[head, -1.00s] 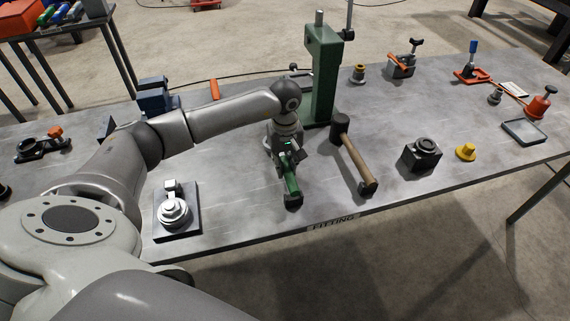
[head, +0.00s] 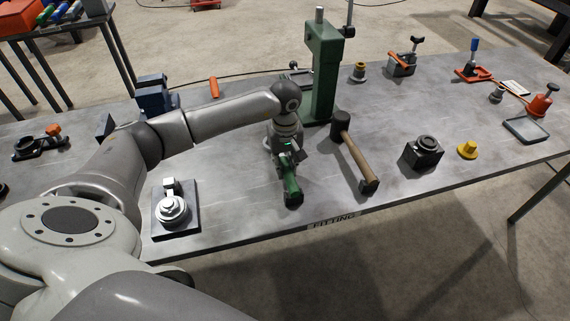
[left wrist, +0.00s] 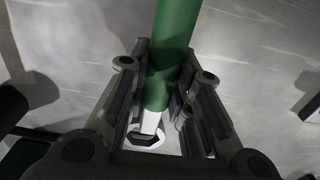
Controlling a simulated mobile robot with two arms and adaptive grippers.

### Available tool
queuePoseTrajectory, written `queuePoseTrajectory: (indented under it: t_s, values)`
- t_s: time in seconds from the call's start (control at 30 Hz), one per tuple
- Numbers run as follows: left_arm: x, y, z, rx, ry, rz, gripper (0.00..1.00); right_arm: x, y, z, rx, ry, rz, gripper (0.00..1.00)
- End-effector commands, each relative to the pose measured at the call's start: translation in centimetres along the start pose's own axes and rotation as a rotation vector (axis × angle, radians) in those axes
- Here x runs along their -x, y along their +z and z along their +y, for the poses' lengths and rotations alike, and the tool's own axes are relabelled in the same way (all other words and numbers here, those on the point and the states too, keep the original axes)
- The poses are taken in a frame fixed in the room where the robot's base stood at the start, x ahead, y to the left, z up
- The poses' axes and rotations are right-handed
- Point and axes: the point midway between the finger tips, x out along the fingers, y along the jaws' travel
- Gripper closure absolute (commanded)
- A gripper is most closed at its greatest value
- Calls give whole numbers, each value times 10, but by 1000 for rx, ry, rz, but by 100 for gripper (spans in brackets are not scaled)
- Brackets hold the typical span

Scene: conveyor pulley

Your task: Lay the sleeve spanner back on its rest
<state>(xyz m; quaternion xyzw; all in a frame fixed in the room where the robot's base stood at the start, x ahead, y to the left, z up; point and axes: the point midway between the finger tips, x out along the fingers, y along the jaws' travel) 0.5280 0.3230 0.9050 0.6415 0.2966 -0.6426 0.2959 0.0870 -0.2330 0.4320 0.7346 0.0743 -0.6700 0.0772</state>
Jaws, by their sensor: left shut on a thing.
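The sleeve spanner, as I take it, is a green-handled tool (head: 291,184) with a dark end towards the front edge of the bench. My left gripper (head: 286,160) is shut on it, low over the bench. In the left wrist view the green handle (left wrist: 172,55) runs between the fingers of the left gripper (left wrist: 162,88), with a pale metal ring end (left wrist: 147,138) below. I cannot tell whether the spanner touches the bench. I cannot pick out its rest for certain. My right gripper is not in view.
A wooden-handled mallet (head: 358,160) lies just right of the spanner on the bench (head: 235,205). A green press column (head: 322,75) stands behind. A dark plate with a stepped metal disc (head: 172,210) sits to the left. The bench between plate and spanner is clear.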

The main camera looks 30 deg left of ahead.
Motion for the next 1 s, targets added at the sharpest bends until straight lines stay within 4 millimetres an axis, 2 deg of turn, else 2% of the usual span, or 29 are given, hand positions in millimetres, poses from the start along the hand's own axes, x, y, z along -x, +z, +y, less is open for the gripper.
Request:
queuePoseTrajectory:
  t_s: [0.6,0.63,0.8,1.0]
  values:
    - [-7,0,0,0,1,1,100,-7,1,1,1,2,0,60]
    - [-7,0,0,0,0,1,75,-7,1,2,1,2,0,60]
    - [-7,0,0,0,0,0,54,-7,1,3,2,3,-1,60]
    - [-7,0,0,0,0,0,54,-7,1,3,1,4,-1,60]
